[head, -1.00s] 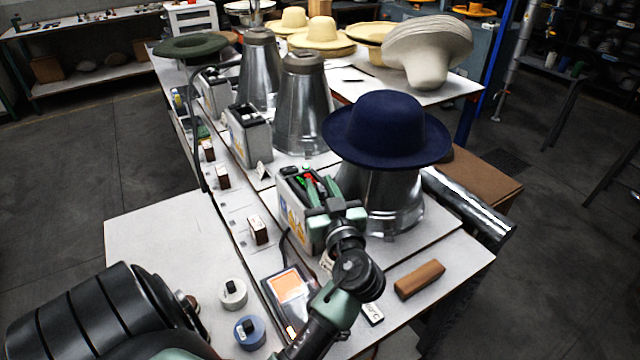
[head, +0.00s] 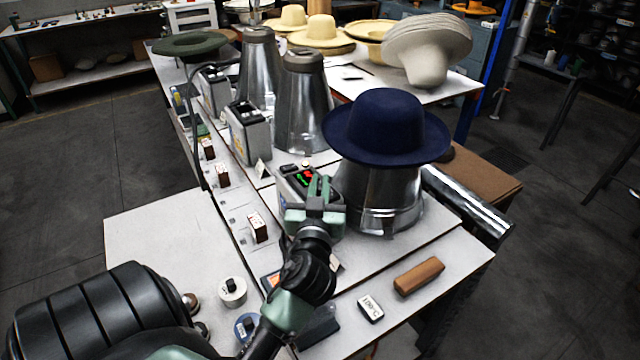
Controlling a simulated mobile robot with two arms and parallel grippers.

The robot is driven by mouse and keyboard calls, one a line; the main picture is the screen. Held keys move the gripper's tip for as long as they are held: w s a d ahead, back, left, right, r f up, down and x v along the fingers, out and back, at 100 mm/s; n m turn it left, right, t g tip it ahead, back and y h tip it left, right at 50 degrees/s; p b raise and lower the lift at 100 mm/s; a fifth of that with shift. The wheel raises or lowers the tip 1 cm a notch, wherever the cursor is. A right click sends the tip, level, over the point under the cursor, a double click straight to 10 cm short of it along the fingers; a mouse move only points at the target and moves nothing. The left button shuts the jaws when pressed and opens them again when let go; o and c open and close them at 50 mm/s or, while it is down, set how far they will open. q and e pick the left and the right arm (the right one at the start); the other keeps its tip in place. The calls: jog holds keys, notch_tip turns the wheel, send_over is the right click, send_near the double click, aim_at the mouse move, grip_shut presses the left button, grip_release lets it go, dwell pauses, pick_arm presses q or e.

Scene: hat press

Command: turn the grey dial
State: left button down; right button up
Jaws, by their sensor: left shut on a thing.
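The grey control box (head: 328,232) stands in front of the metal cone that wears the navy hat (head: 388,127). Its top shows a small display with red and green lights (head: 304,177). My left gripper (head: 320,188) is at the top of this box, its green fingers shut on a small part there. The fingers and wrist cover that part, so the grey dial itself is hidden from view. My left wrist also hides most of the box's front. My right gripper is not in view.
A wooden block (head: 419,276) and a white tag (head: 370,308) lie right of my left arm. A white round piece (head: 232,292) and a blue one (head: 246,328) sit left of it. More control boxes (head: 248,132) and bare cones (head: 303,110) stand behind.

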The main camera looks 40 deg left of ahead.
aim_at(318, 191)
pick_arm(q)
jog(key=shift+a+r+m+t+h+p, duration=0.15)
jog(key=shift+m+t+h+p, duration=0.35)
jog(key=shift+m+t+h, duration=0.5)
jog(key=c, duration=1.6)
grip_release()
jog(key=shift+o, duration=0.5)
jog(key=shift+w+f, duration=0.2)
jog(key=shift+w, duration=0.05)
jog(key=b+v, duration=0.2)
jog(key=v, duration=0.5)
jog(key=shift+s, duration=0.15)
jog(key=shift+s+d+r, duration=0.15)
jog(key=shift+s+d, duration=0.05)
jog(key=shift+s, duration=0.05)
